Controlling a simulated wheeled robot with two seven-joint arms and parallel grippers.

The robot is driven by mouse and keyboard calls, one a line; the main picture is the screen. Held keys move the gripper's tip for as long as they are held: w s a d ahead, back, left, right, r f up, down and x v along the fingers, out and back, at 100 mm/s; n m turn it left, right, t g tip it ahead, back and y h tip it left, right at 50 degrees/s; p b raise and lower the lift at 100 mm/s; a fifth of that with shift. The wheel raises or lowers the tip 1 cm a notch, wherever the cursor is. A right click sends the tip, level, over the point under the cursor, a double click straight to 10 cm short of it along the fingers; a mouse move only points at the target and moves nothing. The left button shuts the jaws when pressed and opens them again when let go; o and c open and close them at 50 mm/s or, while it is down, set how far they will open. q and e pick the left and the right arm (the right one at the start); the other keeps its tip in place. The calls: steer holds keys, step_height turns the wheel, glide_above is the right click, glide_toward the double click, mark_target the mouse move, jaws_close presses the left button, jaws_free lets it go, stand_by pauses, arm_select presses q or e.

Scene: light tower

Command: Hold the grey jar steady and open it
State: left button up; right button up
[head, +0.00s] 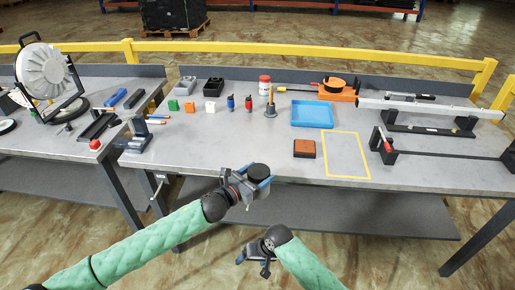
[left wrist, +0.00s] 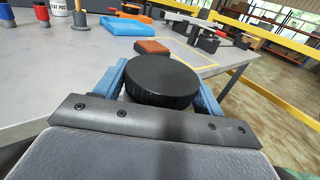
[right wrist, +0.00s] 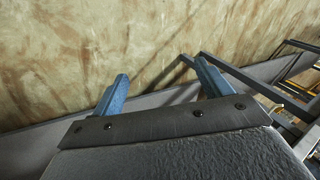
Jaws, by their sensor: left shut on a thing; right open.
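My left gripper (head: 257,178) is shut on the grey jar, whose round black lid (head: 259,170) faces up. In the left wrist view the black lid (left wrist: 162,82) sits between the two blue fingers; the jar's body is mostly hidden below it. The jar is held in front of the table's front edge, clear of the tabletop. My right gripper (head: 253,258) is open and empty, lower and slightly right of the left one. In the right wrist view its blue fingers (right wrist: 162,85) are apart, with only floor and table frame beyond.
The table (head: 230,145) has bare room at its front left-middle. A brown block (head: 304,149), a yellow outline (head: 346,155) and a blue tray (head: 312,114) lie to the right. Small coloured blocks and a white, red-lidded tub (head: 264,86) stand farther back. A lower shelf (head: 330,214) runs beneath.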

step_height(320, 180, up, 15)
steer(key=d+g+h, duration=0.3)
steer(key=h, duration=0.1)
step_height(320, 180, up, 22)
steer(key=n+t+h, duration=0.1)
steer(key=n+t, duration=0.2)
steer(key=n, duration=0.3)
glide_above(258, 170)
steer(key=shift+s+d, duration=0.1)
steer(key=shift+s, duration=0.15)
steer(key=shift+w, duration=0.1)
steer(key=shift+a+f, duration=0.15)
steer(key=shift+a, duration=0.05)
steer(key=shift+f, duration=3.75)
steer(key=shift+c, duration=0.3)
